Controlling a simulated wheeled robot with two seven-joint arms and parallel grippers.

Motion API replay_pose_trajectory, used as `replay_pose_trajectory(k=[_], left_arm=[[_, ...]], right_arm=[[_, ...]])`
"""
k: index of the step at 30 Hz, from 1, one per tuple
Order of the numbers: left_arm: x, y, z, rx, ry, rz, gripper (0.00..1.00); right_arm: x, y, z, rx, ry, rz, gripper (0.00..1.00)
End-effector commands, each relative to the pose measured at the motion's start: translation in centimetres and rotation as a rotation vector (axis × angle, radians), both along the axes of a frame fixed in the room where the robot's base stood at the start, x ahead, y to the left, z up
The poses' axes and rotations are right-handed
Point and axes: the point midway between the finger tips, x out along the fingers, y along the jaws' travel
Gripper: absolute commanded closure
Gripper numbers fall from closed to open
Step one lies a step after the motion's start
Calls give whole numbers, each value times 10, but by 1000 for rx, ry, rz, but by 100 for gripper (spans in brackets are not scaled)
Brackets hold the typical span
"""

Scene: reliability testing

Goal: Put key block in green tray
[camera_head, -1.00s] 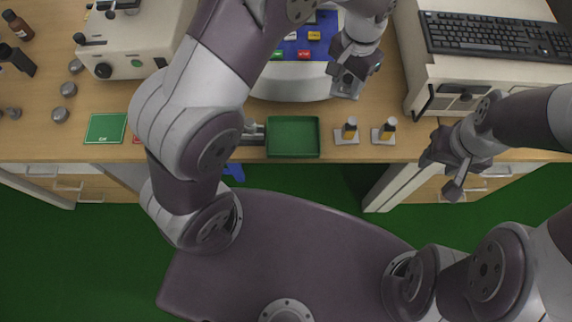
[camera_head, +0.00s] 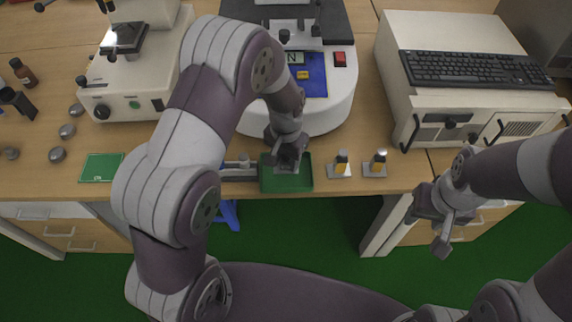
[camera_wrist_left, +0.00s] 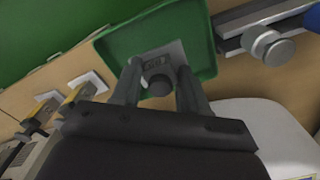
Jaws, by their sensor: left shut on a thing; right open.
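The green tray (camera_head: 307,184) sits at the front edge of the table; in the left wrist view its rim (camera_wrist_left: 208,62) surrounds the space beyond my fingers. My left gripper (camera_head: 287,160) is over the tray, pointing down. In the left wrist view my left gripper (camera_wrist_left: 158,80) is shut on a small grey block with a dark marking and round knob, apparently the key block (camera_wrist_left: 152,62). Whether it touches the tray floor I cannot tell. My right gripper (camera_head: 440,222) is open and empty, off the front edge at right.
A white machine with a blue panel (camera_head: 316,75) is behind. A flat green card (camera_head: 101,168) lies further left.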

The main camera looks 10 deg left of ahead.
Motion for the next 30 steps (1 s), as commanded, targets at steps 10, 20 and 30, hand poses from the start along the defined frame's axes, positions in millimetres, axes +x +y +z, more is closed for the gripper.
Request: replay_pose_trajectory(k=[10,20,30], left_arm=[[0,0,-35,0,-1,0,90],[0,-1,-38,0,0,0,31],[1,-1,-25,-1,-2,0,31]], right_arm=[[0,0,0,0,0,0,54],[0,0,-2,0,0,0,54],[0,0,0,0,0,0,54]])
